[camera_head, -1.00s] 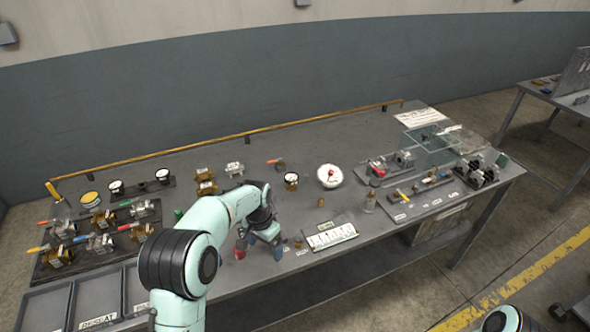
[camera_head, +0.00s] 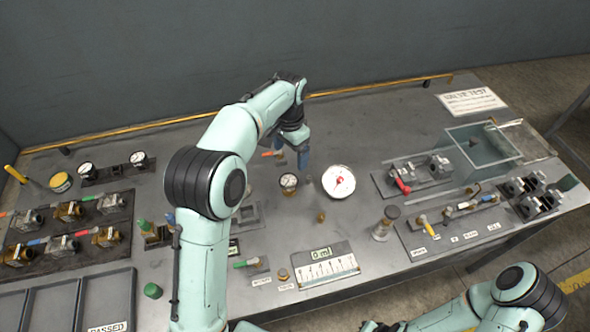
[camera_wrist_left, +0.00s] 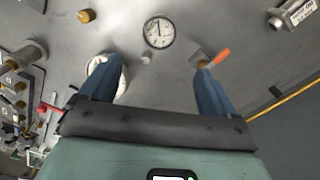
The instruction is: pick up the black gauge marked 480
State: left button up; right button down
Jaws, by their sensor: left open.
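A small round gauge with a white dial and dark rim (camera_head: 288,182) stands on the bench, left of the large white dial. Its marking is too small to read. It also shows in the left wrist view (camera_wrist_left: 159,32), ahead of the fingers and between their lines. My left gripper (camera_head: 291,157) is open and empty, with blue fingers pointing down just behind the small gauge in the head view. The open fingers show in the left wrist view (camera_wrist_left: 151,66). Two similar dark-rimmed gauges, one left (camera_head: 86,169) and one right (camera_head: 138,159), sit in a rack at the far left.
A large white dial with a red centre (camera_head: 338,181) is close on the right, partly behind a finger in the wrist view. An orange-handled part (camera_wrist_left: 219,57) lies near the other finger. A small brass piece (camera_head: 321,217) stands in front. A clear box (camera_head: 483,150) is at right.

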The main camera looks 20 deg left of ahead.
aim_at(289, 180)
pick_arm(q)
jog(key=f, duration=0.5)
jog(key=s+f, duration=0.1)
jog(key=f, duration=0.1)
jog(key=shift+f+b, duration=0.15)
jog(key=shift+b, duration=0.25)
jog(key=shift+w+f, duration=0.1)
jog(key=shift+f, duration=0.4)
jog(key=f, duration=0.3)
jog(key=shift+s+a+f, duration=0.15)
jog(key=shift+s+f, duration=0.1)
jog(key=shift+f, duration=0.05)
jog(key=shift+w+f, duration=0.1)
jog(key=shift+f, duration=0.45)
jog(key=c, duration=1.2)
pick_arm(e)
jog(key=shift+s+f, duration=0.85)
jog(key=shift+s, duration=0.3)
